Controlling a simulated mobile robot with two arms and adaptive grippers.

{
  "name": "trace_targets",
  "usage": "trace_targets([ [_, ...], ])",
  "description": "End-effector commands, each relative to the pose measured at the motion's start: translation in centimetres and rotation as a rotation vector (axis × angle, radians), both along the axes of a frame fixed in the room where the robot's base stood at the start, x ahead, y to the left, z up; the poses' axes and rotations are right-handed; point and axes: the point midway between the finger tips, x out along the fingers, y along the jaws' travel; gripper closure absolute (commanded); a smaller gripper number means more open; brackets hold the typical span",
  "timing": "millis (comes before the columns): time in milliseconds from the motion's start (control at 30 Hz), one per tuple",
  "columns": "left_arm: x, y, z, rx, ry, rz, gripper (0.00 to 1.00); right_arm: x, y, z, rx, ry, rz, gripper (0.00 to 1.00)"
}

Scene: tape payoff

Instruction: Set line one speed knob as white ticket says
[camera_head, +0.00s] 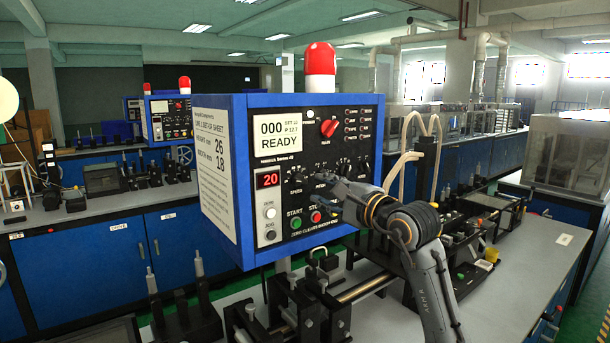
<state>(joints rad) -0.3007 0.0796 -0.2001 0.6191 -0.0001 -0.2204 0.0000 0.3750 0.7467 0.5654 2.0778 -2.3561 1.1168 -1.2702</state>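A blue control box with a black front panel (283,150) stands above the bench. A white sheet (213,165) on its left side carries the large numbers 26 and 18; its small print is hard to read. My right gripper (337,190) is at the panel's lower right, right of the SPEED knob, partly covering the row's lower area. Its fingers blend with the dark panel, so opening and contact are unclear. My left gripper is not in view.
A screen (278,134) reads 000 and READY, beside a red rotary knob (329,128). Green START (295,223) and red STOP (315,216) buttons sit low on the panel, close to my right gripper. Machine rails (362,290) lie below the box.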

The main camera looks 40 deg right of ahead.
Motion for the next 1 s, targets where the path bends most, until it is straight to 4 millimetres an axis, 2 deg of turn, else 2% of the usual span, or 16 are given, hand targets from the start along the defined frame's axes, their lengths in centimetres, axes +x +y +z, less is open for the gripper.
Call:
trace_targets([
  [33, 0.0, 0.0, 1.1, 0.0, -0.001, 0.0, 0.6, 1.2, -0.1, 0.5, 0.007, 0.0, 0.002, 0.66],
  [300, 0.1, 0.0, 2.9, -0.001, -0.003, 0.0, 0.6, 5.6, -0.6, 0.3, 0.004, -0.001, 0.001, 0.66],
  [500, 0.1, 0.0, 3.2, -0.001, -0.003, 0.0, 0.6, 6.9, -0.7, 0.1, 0.001, -0.001, 0.0, 0.66],
  [767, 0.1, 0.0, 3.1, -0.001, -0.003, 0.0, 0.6, 7.0, -0.7, 0.0, 0.0, 0.0, 0.0, 0.66],
  [933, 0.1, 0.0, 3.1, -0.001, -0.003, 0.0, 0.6, 7.0, -0.7, 0.0, 0.0, 0.0, 0.0, 0.99],
  [1000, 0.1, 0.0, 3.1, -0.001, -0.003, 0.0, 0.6, 7.0, -0.7, 0.0, 0.0, 0.0, 0.0, 1.0],
])
